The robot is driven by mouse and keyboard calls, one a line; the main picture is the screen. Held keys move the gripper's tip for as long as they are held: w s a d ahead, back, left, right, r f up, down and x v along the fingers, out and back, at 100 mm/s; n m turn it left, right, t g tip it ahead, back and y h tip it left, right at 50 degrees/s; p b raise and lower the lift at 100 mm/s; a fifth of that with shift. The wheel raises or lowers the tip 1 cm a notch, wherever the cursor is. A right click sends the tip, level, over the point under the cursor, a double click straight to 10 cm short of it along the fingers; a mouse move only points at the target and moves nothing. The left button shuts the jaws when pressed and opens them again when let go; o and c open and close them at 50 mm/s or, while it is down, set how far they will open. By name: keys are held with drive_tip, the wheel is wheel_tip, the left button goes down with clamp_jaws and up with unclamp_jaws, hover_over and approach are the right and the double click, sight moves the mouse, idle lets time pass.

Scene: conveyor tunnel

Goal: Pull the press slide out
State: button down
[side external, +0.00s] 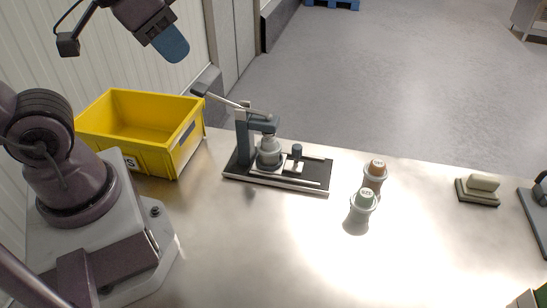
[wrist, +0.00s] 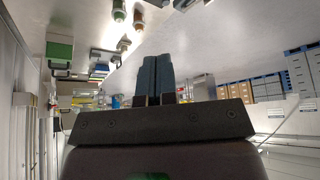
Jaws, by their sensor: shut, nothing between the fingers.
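The press (side external: 267,150) stands on a black base plate (side external: 318,182) on the metal table, its long lever (side external: 232,101) slanting up to the left. The press slide, a small light carriage with a dark knob (side external: 297,151), sits between light rails just right of the round grey part under the press head. My gripper (side external: 173,46) hangs high above the table, up and left of the press, well apart from it. In the wrist view its two blue-grey fingers (wrist: 155,77) lie together, shut and empty. I cannot make out the press in the wrist view.
A yellow bin (side external: 155,165) stands left of the press. A light block on a dark base (side external: 478,187) lies farther right. The front middle of the table is clear.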

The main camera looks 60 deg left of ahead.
drive_tip(key=c, duration=1.4)
unclamp_jaws()
drive_tip(key=shift+f, duration=0.15)
drive_tip(key=o, duration=0.5)
drive_tip(key=shift+w+d+f+g, duration=0.15)
drive_tip(key=shift+w+f+g, duration=0.6)
drive_tip(key=shift+f, duration=0.2)
drive_tip(key=m+g+y, duration=0.2)
drive_tip(key=m+g, duration=0.3)
drive_tip(key=g, duration=0.3)
hover_over(298, 146)
drive_tip(key=w+d, duration=0.2)
drive_tip(key=d, duration=0.1)
wheel_tip(298, 146, down, 17)
drive_tip(key=shift+w+r+m, duration=0.65)
drive_tip(key=shift+w+m, duration=0.25)
drive_tip(key=shift+y, duration=0.3)
drive_tip(key=x, duration=1.2)
drive_tip(key=shift+a+f, duration=0.15)
drive_tip(key=shift+a, duration=0.05)
